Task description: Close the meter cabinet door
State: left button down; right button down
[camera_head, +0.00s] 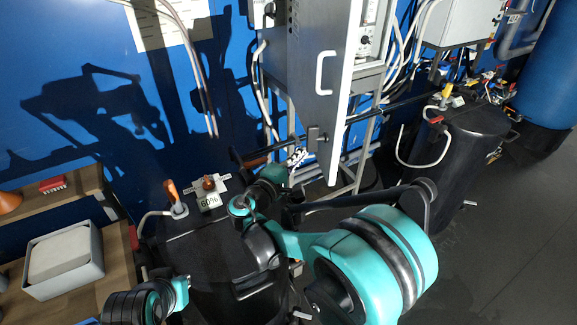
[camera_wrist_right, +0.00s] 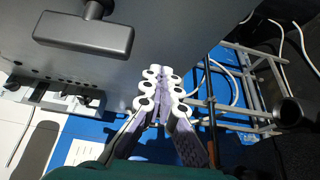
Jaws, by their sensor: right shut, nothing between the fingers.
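The meter cabinet (camera_head: 285,60) is on the blue wall at the top middle of the head view. Its grey door (camera_head: 318,110) stands open, swung out towards me, with a white bar handle (camera_head: 323,72) and a dark latch (camera_head: 316,138) low down. A dial unit (camera_head: 364,42) shows inside, right of the door. My right gripper (camera_head: 297,157) is shut and empty, just left of the door's lower edge. In the right wrist view the closed fingers (camera_wrist_right: 162,90) lie close to the grey panel (camera_wrist_right: 150,60); contact is unclear. The left gripper is out of view.
A black tank (camera_head: 185,250) with a 60% label stands below the cabinet; another black tank (camera_head: 455,140) stands right. Hoses and a metal frame (camera_head: 352,165) are under the cabinet. A wooden bench (camera_head: 75,305) with a white box (camera_head: 63,262) is at left.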

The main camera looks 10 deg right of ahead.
jog(key=shift+d, duration=1.6)
